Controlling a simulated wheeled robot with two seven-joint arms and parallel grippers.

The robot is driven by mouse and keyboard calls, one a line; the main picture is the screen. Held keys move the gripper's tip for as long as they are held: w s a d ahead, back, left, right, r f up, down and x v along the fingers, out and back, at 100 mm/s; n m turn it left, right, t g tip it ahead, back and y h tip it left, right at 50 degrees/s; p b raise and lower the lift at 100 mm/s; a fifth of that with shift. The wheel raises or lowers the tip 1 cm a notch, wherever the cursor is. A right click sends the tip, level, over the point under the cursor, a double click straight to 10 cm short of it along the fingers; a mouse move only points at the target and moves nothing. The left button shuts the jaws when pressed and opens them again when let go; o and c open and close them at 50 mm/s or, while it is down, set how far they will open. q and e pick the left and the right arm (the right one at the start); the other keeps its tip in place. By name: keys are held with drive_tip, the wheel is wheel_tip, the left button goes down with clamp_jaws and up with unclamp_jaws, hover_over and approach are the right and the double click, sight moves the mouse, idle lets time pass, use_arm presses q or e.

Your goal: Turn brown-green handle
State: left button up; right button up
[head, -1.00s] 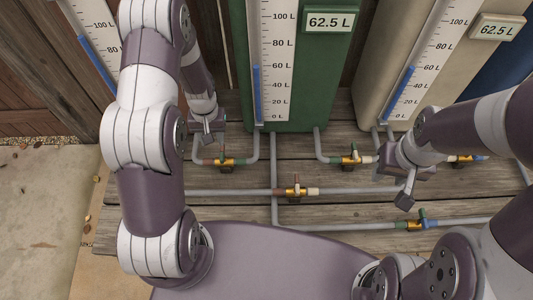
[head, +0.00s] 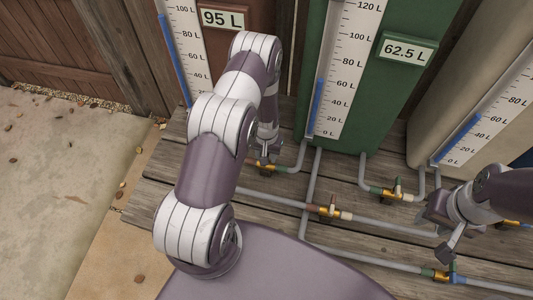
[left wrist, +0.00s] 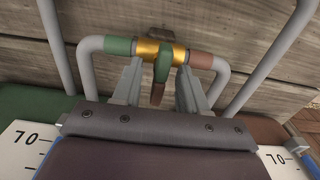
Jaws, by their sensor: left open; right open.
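A brass valve (left wrist: 160,52) sits on a grey pipe with a green collar on one side and a brown collar on the other. Its handle (left wrist: 162,68), green above and brown at the end, lies between the fingers of my left gripper (left wrist: 158,76) in the left wrist view. The fingers are open, one on each side of the handle; contact is not clear. In the head view this valve (head: 265,168) shows below my left gripper (head: 266,154), partly hidden. My right gripper (head: 444,232) is open and empty above the pipes at the right.
Other valves stand nearby: a brown-white one (head: 331,211), a green-white one (head: 394,194) and a green-blue one (head: 440,275). The green tank (head: 375,80), brown tank (head: 254,22) and beige tank (head: 450,90) rise behind the wooden deck (head: 160,195).

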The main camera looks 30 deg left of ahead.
use_arm(q)
clamp_jaws()
drive_tip(key=shift+n, duration=0.3)
drive_tip(key=n+b, duration=0.1)
drive_tip(key=n, duration=0.6)
drive_tip(key=shift+n+b, duration=0.3)
drive_tip(key=shift+b, duration=0.1)
drive_tip(key=n, duration=0.4)
drive_tip(key=shift+b, duration=0.3)
drive_tip(key=shift+n, duration=2.5)
